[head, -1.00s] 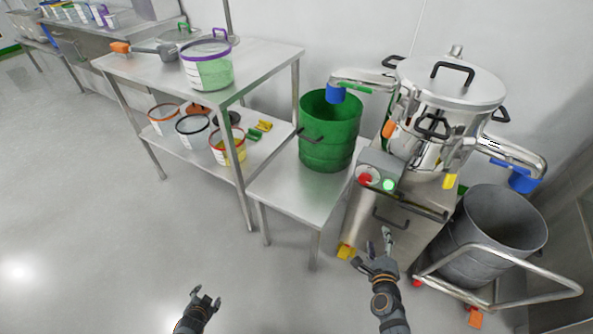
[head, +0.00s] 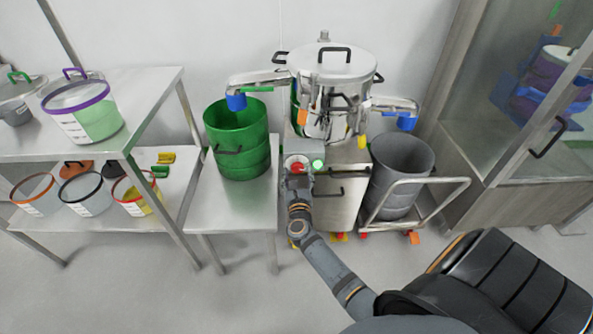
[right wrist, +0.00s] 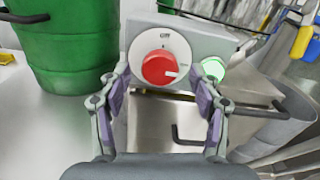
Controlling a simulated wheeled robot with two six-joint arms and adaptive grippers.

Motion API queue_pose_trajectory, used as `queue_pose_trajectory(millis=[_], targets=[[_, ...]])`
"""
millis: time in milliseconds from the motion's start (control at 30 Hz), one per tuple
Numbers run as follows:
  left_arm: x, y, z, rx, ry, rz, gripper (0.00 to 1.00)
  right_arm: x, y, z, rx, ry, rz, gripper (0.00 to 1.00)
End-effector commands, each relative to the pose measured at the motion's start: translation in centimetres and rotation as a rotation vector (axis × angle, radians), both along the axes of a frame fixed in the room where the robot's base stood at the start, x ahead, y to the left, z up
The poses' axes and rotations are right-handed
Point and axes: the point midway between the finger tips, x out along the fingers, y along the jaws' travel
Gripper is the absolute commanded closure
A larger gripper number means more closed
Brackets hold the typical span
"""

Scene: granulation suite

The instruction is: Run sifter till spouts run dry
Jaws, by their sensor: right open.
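The sifter (head: 333,68) is a steel drum with a domed lid on a steel cabinet. Its left spout (head: 236,102) has a blue end over a green bin (head: 240,150). Its right spout (head: 407,122) has a blue end over a grey bin (head: 400,175). I cannot tell whether material flows. The control box has a red knob (right wrist: 160,68), its white mark pointing right, with "Off" printed above the dial. A green button (right wrist: 213,69) is lit beside it. My right gripper (right wrist: 160,88) is open, its fingers either side below the knob. My left gripper is not in view.
The green bin stands on a low steel bench (head: 240,207). The grey bin is on a wheeled trolley (head: 425,183). A steel table (head: 150,90) with tubs is at left. A glass-door cabinet (head: 520,110) stands at right.

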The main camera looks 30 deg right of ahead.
Motion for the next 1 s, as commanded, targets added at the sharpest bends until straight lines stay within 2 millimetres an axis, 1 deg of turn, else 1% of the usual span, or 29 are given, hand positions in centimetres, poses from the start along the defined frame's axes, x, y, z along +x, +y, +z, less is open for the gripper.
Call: queue_pose_trajectory(millis=[33,133,433,467,833,867,1000], targets=[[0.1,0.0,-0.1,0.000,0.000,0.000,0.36,0.7,-0.3,0.0,0.000,-0.001,0.001,0.36],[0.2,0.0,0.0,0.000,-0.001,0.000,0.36,1.4,-0.8,0.0,-0.001,0.000,0.001,0.36],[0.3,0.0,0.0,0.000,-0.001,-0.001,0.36,1.7,-1.1,-0.1,0.000,0.001,0.001,0.36],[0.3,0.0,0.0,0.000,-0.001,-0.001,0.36,1.7,-1.1,-0.1,0.000,0.001,0.001,0.38],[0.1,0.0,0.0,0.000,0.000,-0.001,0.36,1.7,-1.0,-0.1,0.000,0.001,0.001,0.88],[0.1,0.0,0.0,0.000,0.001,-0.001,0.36,1.7,-1.0,-0.1,0.000,0.001,0.001,0.91],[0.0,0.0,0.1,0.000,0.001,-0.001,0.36,1.7,-1.0,-0.1,-0.005,0.004,0.001,0.91]])
